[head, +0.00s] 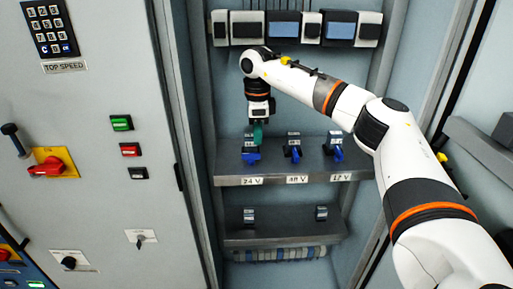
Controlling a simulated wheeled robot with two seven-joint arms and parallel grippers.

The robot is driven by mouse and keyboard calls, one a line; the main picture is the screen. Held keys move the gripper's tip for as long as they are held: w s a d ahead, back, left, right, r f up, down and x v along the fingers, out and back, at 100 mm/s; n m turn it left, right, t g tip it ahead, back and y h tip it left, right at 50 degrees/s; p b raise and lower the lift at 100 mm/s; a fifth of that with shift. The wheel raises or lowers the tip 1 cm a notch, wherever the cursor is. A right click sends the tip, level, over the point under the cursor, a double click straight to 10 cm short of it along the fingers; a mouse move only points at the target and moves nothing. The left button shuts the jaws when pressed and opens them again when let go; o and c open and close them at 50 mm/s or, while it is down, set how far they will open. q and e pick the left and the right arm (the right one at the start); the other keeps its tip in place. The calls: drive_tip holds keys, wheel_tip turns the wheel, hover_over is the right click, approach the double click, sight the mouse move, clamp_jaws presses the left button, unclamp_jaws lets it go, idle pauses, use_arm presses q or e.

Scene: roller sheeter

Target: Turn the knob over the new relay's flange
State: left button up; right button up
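Three blue knobs stand on the upper grey shelf in the cabinet, each with a small fitting behind it. The left blue knob (251,157) is over the 24 V label, the middle blue knob (293,153) over 48 V, and the right blue knob (337,154) over 12 V. My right gripper (259,120) points down just above and behind the left knob. A small teal piece (258,133) shows at its tip; I cannot tell whether it is the relay or is gripped. The fingers are too small to read. The relay's flange cannot be made out. My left gripper is out of view.
A lower shelf (270,236) carries two small fittings (249,215) (321,213). A row of modules (285,25) runs along the cabinet top. The left panel has a keypad (50,28), a red switch (46,168) and push buttons. My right arm crosses the cabinet's right side.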

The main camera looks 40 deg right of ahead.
sight(257, 153)
wheel_tip(257, 153, down, 5)
drive_tip(key=shift+r, duration=0.1)
drive_tip(key=shift+f, duration=0.35)
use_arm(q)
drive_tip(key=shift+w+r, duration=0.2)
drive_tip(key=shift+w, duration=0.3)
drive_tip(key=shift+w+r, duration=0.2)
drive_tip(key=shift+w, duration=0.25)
use_arm(e)
clamp_jaws()
